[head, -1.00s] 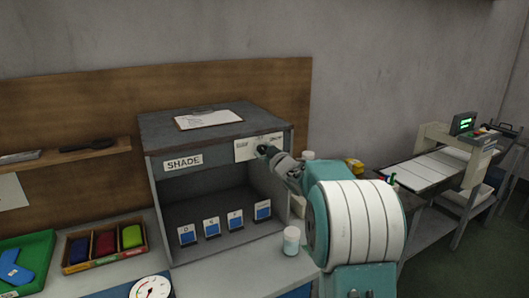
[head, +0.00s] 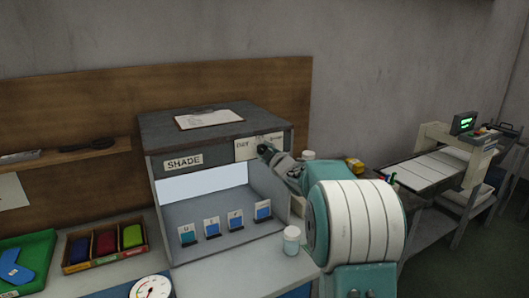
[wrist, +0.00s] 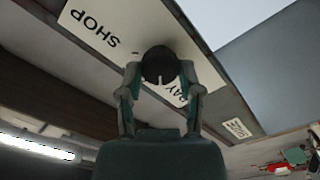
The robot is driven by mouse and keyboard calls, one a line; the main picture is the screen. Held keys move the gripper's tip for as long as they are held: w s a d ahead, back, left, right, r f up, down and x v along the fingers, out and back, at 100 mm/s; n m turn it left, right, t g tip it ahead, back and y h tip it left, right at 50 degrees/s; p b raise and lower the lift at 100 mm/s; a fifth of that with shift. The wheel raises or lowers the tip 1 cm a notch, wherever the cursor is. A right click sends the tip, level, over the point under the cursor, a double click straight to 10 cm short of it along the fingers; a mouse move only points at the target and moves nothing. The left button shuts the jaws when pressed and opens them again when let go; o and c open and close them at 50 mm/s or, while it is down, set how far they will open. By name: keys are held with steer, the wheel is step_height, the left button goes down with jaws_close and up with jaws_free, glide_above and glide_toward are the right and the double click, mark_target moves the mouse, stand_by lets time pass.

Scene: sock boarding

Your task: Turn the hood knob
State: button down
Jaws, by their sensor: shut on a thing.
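The grey hood (head: 205,128), a box with an open front and a SHADE label, stands on the counter. Its dark round knob (wrist: 159,62) shows in the wrist view on a white plate (wrist: 92,28) with the words SHOP and, partly hidden, one ending in AY. A white mark on the knob points toward my palm. My gripper (wrist: 160,75) is shut on the knob, one finger on each side. In the head view my gripper (head: 265,149) is at the hood's upper right front and hides most of the knob. The hood's inside is lit pale blue-white at the back.
Several small cards (head: 236,219) stand inside the hood. A white jar (head: 291,240) is on the counter just below my arm. A clipboard (head: 208,119) lies on the hood.

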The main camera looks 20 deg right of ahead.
steer(key=shift+f, duration=0.1)
steer(key=shift+c, duration=1.3)
jaws_free()
steer(key=shift+w, duration=0.1)
steer(key=shift+s, duration=0.4)
steer(key=s, duration=1.1)
steer(key=shift+d, duration=0.15)
steer(key=shift+s, duration=0.1)
